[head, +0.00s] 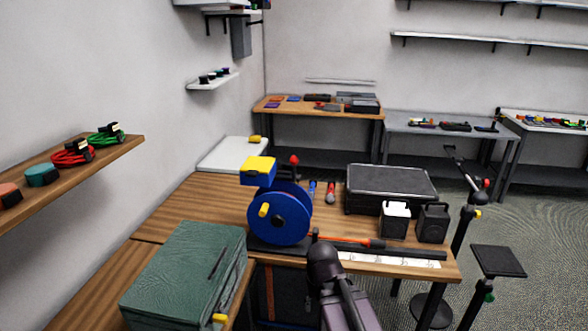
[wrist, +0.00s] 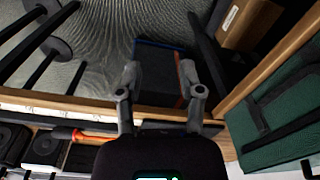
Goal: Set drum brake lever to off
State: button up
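The blue cable drum (head: 283,218) stands on a dark base on the wooden workbench. A yellow block (head: 258,168) sits at its top left and a yellow knob (head: 264,210) on its face. A red ball-ended lever (head: 294,160) sticks up behind the drum, probably the brake lever; its lower part is hidden and I cannot read its setting. My gripper (wrist: 158,76) is open and empty in the wrist view, its fingers apart over the bench's front edge. My arm rises in front of the bench in the head view. The drum is not in the wrist view.
A green case (head: 185,275) lies front left and a black case (head: 390,188) back right. Two small boxes (head: 394,219) (head: 432,222) and an orange-handled tool (head: 345,241) lie right of the drum. A dark bin (wrist: 158,72) shows below the bench edge.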

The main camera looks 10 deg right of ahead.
jog(key=w+a+r+m+t+y+p, duration=0.1)
jog(key=w+a+r+m+t+y, duration=0.1)
jog(key=w+a+r+m+t, duration=0.3)
jog(key=w+a+r+m+t+y, duration=0.2)
jog(key=w+r+m, duration=0.1)
jog(key=w, duration=0.4)
jog(key=w+a+r+m+t+y+p, duration=0.1)
jog(key=w+a+r+m+t+y, duration=0.1)
jog(key=w+a+r+m+t, duration=0.3)
jog(key=w+d+r+m+t+h, duration=0.1)
jog(key=w+d+r+m+t, duration=0.3)
jog(key=w+r+m, duration=0.4)
jog(key=m+t+h+p, duration=0.15)
jog(key=m+h, duration=0.65)
jog(key=m, duration=0.9)
send_near(294, 167)
jog(key=shift+s, duration=1.55)
jog(key=shift+w+n, duration=0.15)
jog(key=shift+n, duration=0.15)
jog(key=w, duration=0.4)
jog(key=w+d, duration=0.1)
jog(key=w, duration=0.8)
jog(key=shift+w+d, duration=0.2)
jog(key=shift+d, duration=0.15)
grip_shut()
